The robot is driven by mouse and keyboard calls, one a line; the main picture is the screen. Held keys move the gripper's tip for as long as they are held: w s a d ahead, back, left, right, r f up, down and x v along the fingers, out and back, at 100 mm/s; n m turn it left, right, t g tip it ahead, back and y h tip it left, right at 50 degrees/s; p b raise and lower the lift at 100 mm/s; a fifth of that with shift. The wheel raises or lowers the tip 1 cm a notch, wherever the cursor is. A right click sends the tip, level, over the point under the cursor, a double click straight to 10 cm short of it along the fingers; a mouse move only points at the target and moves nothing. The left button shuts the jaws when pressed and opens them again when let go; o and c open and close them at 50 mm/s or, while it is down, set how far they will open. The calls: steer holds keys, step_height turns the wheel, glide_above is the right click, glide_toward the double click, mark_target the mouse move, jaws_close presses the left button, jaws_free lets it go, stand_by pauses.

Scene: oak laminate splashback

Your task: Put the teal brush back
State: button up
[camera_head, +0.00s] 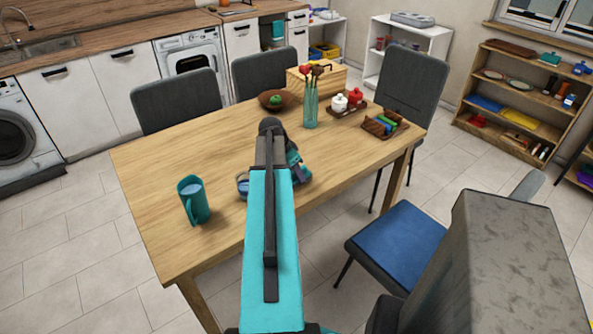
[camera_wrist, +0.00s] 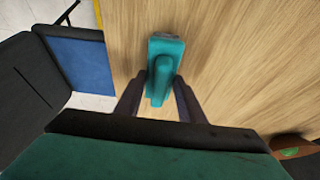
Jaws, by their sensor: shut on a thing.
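The teal brush (camera_wrist: 165,68) shows in the wrist view, with a broad flat body and a raised handle. It lies between the two dark fingers of my gripper (camera_wrist: 159,80), which are shut on the handle. The wooden table top is below it; I cannot tell whether the brush touches the wood. In the head view my arm reaches over the table (camera_head: 160,155) and hides most of my gripper. Some teal shows beside the arm's end there, but I cannot tell whether it is the brush.
A glass of utensils (camera_head: 311,108), a brown bowl (camera_head: 268,100), a tray of jars (camera_head: 361,113) and a tray of coloured blocks (camera_head: 399,128) stand farther back. A blue-seated chair (camera_head: 395,245) is at right, before open shelves (camera_head: 490,75).

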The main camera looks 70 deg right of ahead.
steer(key=shift+f, duration=0.2)
steer(key=o, duration=1)
steer(key=shift+r, duration=0.15)
steer(key=b+v, duration=0.2)
steer(key=v, duration=1)
stand_by(0.6)
